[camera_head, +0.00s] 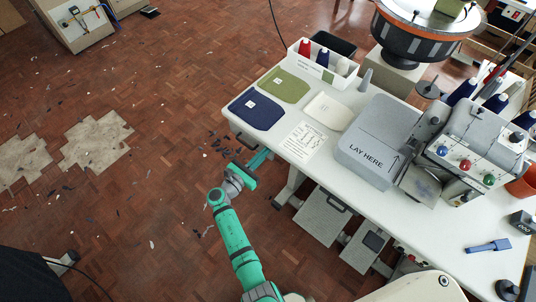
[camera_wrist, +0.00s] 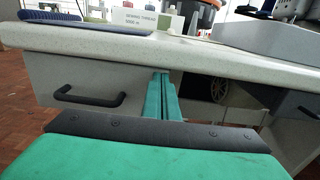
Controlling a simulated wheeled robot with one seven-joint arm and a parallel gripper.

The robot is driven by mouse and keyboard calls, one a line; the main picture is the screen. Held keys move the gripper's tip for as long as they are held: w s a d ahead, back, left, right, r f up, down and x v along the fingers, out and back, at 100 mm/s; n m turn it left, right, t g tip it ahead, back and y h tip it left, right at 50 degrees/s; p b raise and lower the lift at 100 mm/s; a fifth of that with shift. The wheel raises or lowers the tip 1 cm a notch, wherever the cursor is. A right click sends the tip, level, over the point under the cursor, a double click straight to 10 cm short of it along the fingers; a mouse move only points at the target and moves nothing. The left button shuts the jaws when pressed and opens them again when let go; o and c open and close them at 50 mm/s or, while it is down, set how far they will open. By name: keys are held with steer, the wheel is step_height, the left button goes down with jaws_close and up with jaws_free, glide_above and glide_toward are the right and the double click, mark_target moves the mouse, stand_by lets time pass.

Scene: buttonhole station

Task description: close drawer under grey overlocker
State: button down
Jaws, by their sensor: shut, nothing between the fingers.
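The grey overlocker (camera_head: 465,140) stands on the right part of the white table (camera_head: 300,150). My gripper (camera_head: 262,157) is shut and empty, near the table's front edge at the left. In the wrist view its green fingers (camera_wrist: 161,92) are together and point under the tabletop. A pale drawer front (camera_wrist: 60,78) with a black bar handle (camera_wrist: 90,98) is left of the fingers, apart from them. A second dark handle (camera_wrist: 308,113) shows at the right edge, on a front in shadow. How far either drawer stands out cannot be told.
A grey box marked LAY HERE (camera_head: 370,148) lies left of the overlocker. Folded cloths (camera_head: 256,110) and a thread tray (camera_head: 322,66) are on the table. Grey plates (camera_head: 320,217) are below the front edge. A dark wheel (camera_wrist: 218,90) shows under the table.

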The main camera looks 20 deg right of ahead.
steer(key=shift+w+d+r, duration=0.1)
steer(key=shift+w+d, duration=0.05)
steer(key=shift+d, duration=0.3)
steer(key=v, duration=1.5)
steer(key=shift+w, duration=0.1)
